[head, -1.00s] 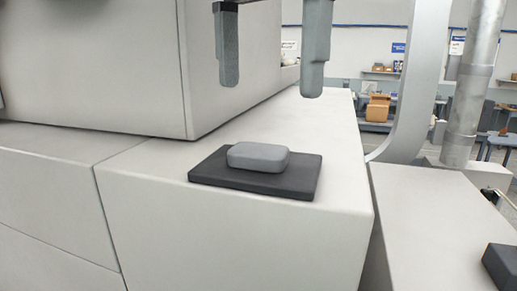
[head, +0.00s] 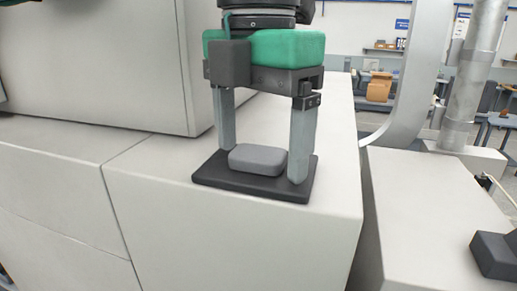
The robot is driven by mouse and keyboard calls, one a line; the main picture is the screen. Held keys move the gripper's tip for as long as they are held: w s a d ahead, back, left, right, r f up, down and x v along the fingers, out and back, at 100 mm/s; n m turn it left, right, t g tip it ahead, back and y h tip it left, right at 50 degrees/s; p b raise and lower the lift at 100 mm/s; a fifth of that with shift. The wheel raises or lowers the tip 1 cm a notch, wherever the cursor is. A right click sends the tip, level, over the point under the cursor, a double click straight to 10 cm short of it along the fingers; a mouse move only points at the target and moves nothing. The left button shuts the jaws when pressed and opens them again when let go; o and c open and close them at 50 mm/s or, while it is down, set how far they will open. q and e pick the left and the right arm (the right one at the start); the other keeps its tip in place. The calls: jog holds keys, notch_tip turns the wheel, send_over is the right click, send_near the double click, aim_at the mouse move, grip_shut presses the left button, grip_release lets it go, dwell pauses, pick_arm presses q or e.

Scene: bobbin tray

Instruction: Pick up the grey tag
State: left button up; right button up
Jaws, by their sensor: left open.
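The grey tag (head: 257,160) is a small rounded block. It lies flat on a dark flat pad (head: 235,186) near the front of a pale ledge. My left gripper (head: 262,165) comes down over it from above, with its fingers open. One finger is at the left of the tag, its tip partly hidden behind the tag's left end. The other finger stands at the right, its tip low over the pad, with a small gap to the tag. My right gripper is not in view.
A large pale cabinet (head: 90,60) rises behind the ledge on the left. A lower pale surface (head: 420,205) is at the right, with a dark block (head: 495,255) at its edge. A curved grey duct (head: 410,90) and a metal pipe (head: 470,90) stand behind it.

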pick_arm(q)
jog(key=c, duration=1)
jog(key=shift+c, duration=0.2)
